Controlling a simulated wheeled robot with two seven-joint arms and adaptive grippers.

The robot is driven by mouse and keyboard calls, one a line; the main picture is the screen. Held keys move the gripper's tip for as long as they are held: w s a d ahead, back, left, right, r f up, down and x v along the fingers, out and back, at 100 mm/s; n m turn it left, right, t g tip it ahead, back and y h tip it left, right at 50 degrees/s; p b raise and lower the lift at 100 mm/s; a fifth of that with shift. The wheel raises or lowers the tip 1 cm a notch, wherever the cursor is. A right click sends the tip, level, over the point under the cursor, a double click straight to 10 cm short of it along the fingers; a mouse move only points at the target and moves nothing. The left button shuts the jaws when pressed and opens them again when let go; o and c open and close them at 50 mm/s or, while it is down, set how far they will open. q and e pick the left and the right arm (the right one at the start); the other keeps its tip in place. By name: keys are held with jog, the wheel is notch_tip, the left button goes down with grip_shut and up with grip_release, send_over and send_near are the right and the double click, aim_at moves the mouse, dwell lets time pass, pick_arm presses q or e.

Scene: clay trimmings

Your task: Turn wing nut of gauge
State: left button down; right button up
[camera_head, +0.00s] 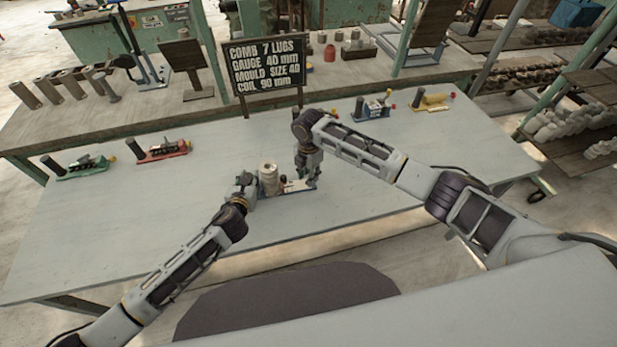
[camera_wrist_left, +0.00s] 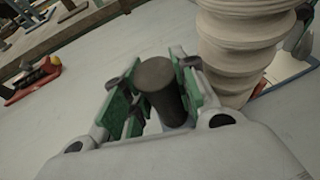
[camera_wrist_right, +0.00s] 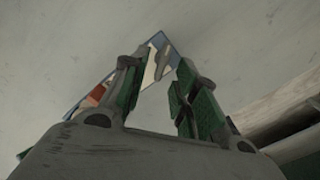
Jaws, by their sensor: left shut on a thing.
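A gauge with a blue-edged base (camera_head: 292,187) lies near the middle of the grey table; its right end shows in the right wrist view (camera_wrist_right: 75,105). A cream ribbed cylinder (camera_head: 268,178) stands at it, large in the left wrist view (camera_wrist_left: 240,45). My left gripper (camera_head: 246,184) is shut on a dark upright cylindrical handle (camera_wrist_left: 158,85) at the left end. My right gripper (camera_head: 311,180) points down over the right end. Its fingers are apart, with a small grey piece (camera_wrist_right: 160,62), perhaps the wing nut, beyond and between them. I cannot tell whether they touch it.
A sign (camera_head: 267,66) reads comb 7 lugs, gauge 40 mm, mould size 40, coil 90 mm. Similar green (camera_head: 84,168), red (camera_head: 164,151), blue (camera_head: 373,106) and yellow (camera_head: 433,101) devices sit along the table. The table in front of the gauge is clear.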

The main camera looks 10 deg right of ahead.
jog(key=shift+f, duration=0.75)
grip_shut()
